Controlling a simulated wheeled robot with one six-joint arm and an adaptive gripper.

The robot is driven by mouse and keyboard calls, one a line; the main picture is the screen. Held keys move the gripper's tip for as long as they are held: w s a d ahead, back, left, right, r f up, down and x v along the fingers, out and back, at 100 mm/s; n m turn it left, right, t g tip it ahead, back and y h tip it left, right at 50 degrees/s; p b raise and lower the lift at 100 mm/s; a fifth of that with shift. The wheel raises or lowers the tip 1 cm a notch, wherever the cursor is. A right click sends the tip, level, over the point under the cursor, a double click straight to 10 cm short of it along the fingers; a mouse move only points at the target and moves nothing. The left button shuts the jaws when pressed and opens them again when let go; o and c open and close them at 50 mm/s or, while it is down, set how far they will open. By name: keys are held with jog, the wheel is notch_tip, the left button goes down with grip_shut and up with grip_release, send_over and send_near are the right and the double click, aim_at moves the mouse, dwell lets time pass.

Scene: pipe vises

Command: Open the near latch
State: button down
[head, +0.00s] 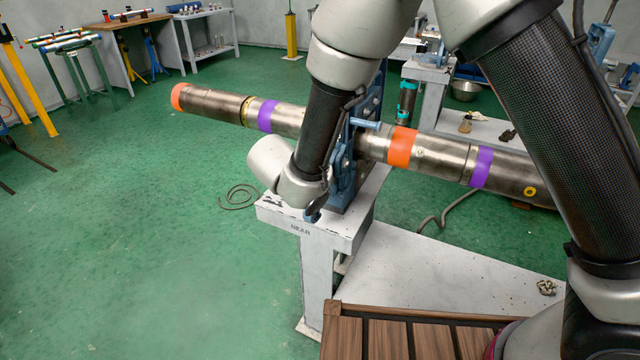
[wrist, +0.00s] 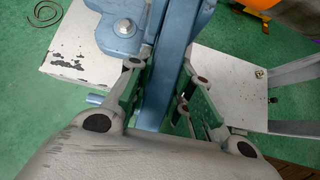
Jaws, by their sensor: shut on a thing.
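The blue near vise (head: 345,180) stands on a pale pedestal (head: 318,235) marked NEAR in the head view. A long metal pipe (head: 400,147) with orange and purple bands runs through it. My gripper (wrist: 163,78) has its two fingers on either side of a flat blue bar (wrist: 172,60) in the wrist view and is shut on it. I cannot tell for sure whether this bar is the latch. In the head view my arm hides part of the vise, and my gripper is barely visible low beside it.
A second pale stand (head: 428,98) is farther back at right. A low pale platform (head: 440,270) lies right of the near pedestal, with a brown slatted surface (head: 400,340) in front. The green floor (head: 150,220) at left is largely clear apart from a coiled cable (head: 238,196).

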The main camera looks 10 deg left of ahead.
jog(key=c, duration=1.3)
grip_release()
jog(key=shift+o, duration=0.2)
jog(key=v, duration=1.2)
jog(key=shift+f, duration=0.1)
